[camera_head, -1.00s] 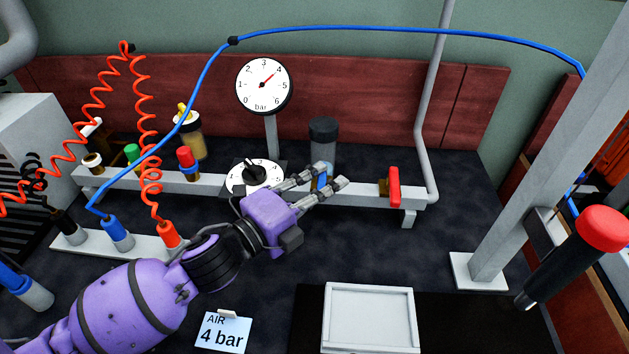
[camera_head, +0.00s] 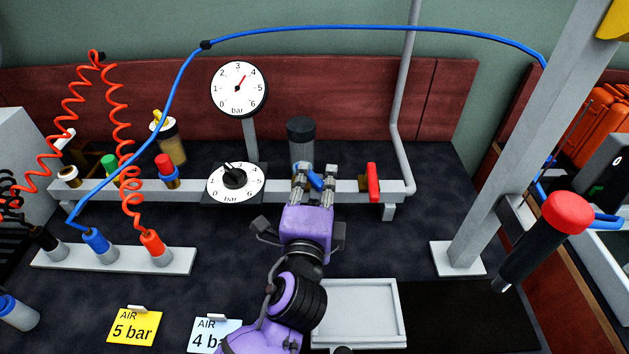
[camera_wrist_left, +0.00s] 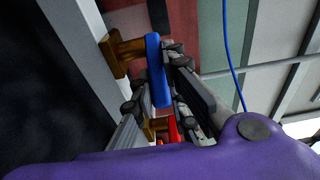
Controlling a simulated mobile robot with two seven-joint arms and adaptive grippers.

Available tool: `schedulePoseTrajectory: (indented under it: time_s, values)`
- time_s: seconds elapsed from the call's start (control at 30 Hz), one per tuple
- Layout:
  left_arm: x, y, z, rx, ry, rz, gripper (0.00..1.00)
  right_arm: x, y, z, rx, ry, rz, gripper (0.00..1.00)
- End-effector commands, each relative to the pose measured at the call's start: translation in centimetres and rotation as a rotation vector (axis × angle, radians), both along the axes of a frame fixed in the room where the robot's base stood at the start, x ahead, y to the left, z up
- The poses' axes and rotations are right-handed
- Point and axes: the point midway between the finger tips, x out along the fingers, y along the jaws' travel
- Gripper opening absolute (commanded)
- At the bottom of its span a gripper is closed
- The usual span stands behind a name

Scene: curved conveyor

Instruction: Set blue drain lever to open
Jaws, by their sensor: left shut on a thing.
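The fingers hide part of the lever in the head view. My right gripper is not in view.
A red lever (camera_head: 373,182) stands right of the blue one on the bar (camera_head: 349,190). A dial knob (camera_head: 234,178) is to the left, below a pressure gauge (camera_head: 239,88) reading between 3 and 4. A white tray (camera_head: 362,285) lies in front. A grey post (camera_head: 487,190) stands right.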

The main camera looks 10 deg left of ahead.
Motion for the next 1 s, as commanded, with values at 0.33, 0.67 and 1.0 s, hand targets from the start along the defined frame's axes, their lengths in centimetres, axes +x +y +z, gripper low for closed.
schedulePoseTrajectory:
  time_s: [0.33, 0.67, 1.0]
  values:
    - [0.04, -0.01, -0.22, -0.002, 0.005, 0.022, 0.00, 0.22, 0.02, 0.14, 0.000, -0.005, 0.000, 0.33]
    - [0.05, -0.02, -0.18, -0.001, 0.004, 0.020, 0.33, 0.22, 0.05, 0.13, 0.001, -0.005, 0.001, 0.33]
    - [-0.16, -0.05, -0.11, -0.001, 0.002, 0.019, 0.33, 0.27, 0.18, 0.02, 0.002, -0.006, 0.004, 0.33]
